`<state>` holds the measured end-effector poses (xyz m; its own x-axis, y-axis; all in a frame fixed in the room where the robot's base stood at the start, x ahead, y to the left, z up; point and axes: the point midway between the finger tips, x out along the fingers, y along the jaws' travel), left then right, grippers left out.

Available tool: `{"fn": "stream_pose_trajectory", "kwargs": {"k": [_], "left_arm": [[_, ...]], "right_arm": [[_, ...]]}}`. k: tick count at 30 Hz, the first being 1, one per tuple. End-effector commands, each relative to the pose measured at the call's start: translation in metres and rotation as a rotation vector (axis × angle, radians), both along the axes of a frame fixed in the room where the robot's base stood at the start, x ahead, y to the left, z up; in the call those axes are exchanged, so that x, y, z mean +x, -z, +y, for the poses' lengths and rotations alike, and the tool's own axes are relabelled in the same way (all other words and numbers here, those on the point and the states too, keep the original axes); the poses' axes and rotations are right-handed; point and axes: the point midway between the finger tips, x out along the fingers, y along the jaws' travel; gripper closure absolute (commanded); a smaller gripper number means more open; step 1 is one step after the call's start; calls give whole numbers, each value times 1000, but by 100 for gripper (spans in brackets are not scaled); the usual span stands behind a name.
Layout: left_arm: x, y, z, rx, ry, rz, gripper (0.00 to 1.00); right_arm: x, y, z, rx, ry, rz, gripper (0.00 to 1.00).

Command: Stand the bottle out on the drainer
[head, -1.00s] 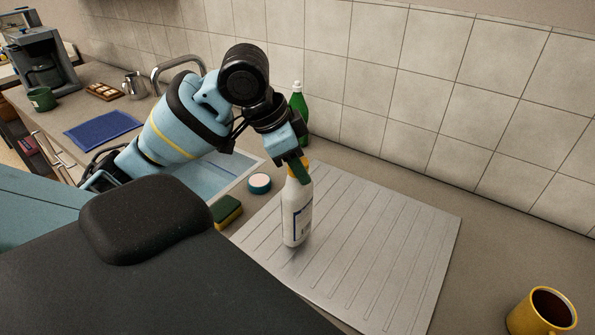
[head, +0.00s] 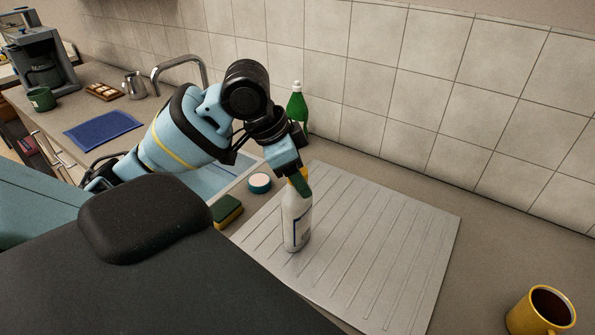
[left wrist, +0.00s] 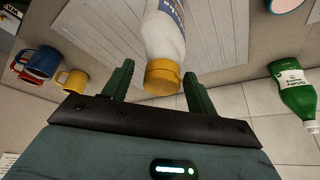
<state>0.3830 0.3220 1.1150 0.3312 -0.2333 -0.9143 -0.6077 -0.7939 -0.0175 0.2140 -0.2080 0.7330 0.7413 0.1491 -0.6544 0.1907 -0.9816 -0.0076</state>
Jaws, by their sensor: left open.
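The white bottle (head: 297,222) with a blue-edged label stands upright on the grey ribbed drainer (head: 385,245), near its left side. Its yellow cap (left wrist: 163,76) shows in the left wrist view, where the bottle's lower part runs out of the top edge. My left gripper (head: 300,186) is at the bottle's top from above. Its two green fingers are open, one on each side of the cap, with a gap visible in the left wrist view (left wrist: 158,88). My right gripper is not in view.
A green bottle (head: 298,106) stands by the wall behind my left gripper. A sponge (head: 227,211) and a round teal-rimmed tub (head: 260,183) lie left of the drainer, near the sink. A yellow mug (head: 541,313) stands at the front right. The drainer's right part is clear.

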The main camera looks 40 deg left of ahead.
Motion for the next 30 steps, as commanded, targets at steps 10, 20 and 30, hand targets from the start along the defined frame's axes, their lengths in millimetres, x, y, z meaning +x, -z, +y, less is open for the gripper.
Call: {"fn": "stream_pose_trajectory", "kwargs": {"k": [10, 20, 30], "left_arm": [[-8, -25, 7, 3, -2, -4, 42], [-29, -86, 22, 2, -1, -5, 42], [-39, -111, 28, 0, 1, 0, 42]], "right_arm": [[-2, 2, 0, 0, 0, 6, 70], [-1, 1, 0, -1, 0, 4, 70], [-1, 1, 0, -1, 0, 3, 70]]}}
